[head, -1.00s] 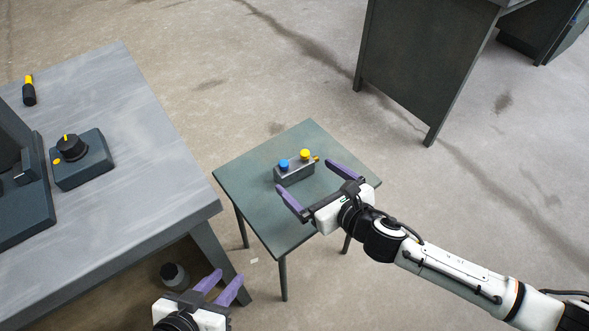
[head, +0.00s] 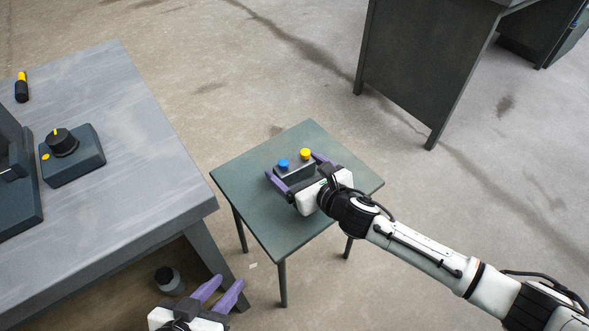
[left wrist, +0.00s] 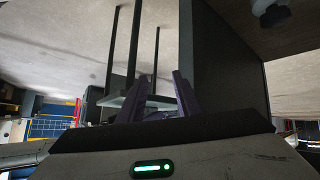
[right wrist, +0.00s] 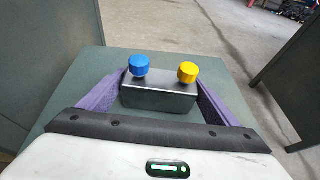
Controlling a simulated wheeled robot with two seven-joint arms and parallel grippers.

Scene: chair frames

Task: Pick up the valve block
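The valve block (head: 296,172) is a grey block with a blue knob (head: 283,163) and a yellow knob (head: 305,153) on top. It sits on the small green table (head: 258,207). My right gripper (head: 294,171) is around the block, one purple finger at each end. In the right wrist view the block (right wrist: 158,96) lies between the fingers, which are close to its ends; contact is hard to tell. My left gripper (head: 224,288) is empty, its fingers apart, low beside the big workbench; its fingers also show in the left wrist view (left wrist: 158,98).
The grey workbench (head: 130,150) at left holds a dial box (head: 72,160) and a yellow-black tool (head: 21,87). A dark bottle-like object (head: 170,278) is below it. A dark cabinet (head: 415,70) stands at back right.

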